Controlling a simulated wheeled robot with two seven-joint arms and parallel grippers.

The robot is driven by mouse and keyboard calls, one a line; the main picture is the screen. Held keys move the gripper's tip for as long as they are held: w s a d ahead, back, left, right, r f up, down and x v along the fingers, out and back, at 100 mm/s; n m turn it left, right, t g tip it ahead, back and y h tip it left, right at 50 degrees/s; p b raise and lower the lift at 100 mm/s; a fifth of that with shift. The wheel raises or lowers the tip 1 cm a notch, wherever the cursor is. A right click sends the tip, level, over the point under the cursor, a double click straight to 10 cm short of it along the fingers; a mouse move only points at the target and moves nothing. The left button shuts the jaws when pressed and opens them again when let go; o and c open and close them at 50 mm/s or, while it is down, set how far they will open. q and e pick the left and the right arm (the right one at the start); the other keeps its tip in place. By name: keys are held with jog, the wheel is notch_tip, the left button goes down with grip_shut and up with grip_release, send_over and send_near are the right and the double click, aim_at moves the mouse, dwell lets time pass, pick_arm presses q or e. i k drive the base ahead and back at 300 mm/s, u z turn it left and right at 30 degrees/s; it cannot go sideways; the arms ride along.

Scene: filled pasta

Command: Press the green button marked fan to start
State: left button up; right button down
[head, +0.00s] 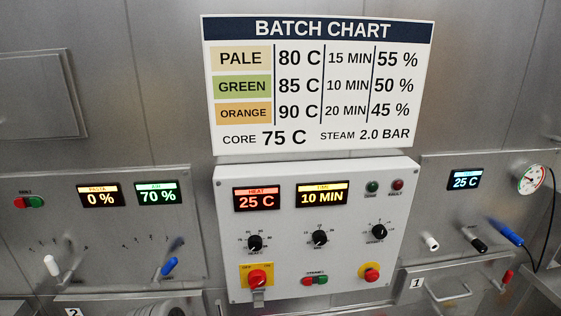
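One red and green button pair (29,202) sits at the upper left of the left steel panel, under a small label I cannot read. Another red and green button pair (314,280) sits at the bottom middle of the white control panel (390,200), also under a label too small to read. I cannot tell which green button is marked fan. Neither of my grippers is in view.
A batch chart (318,85) hangs above the white panel. That panel carries displays, dials, a red switch on yellow (257,277) and a red knob (371,273). Levers (169,266) stick out on the left; handles (505,232) and a gauge (531,179) are on the right.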

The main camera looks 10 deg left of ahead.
aim_at(36, 202)
jog(key=k, duration=0.5)
jog(key=u, duration=0.2)
jog(key=i, duration=0.4)
jog(key=u, duration=1.35)
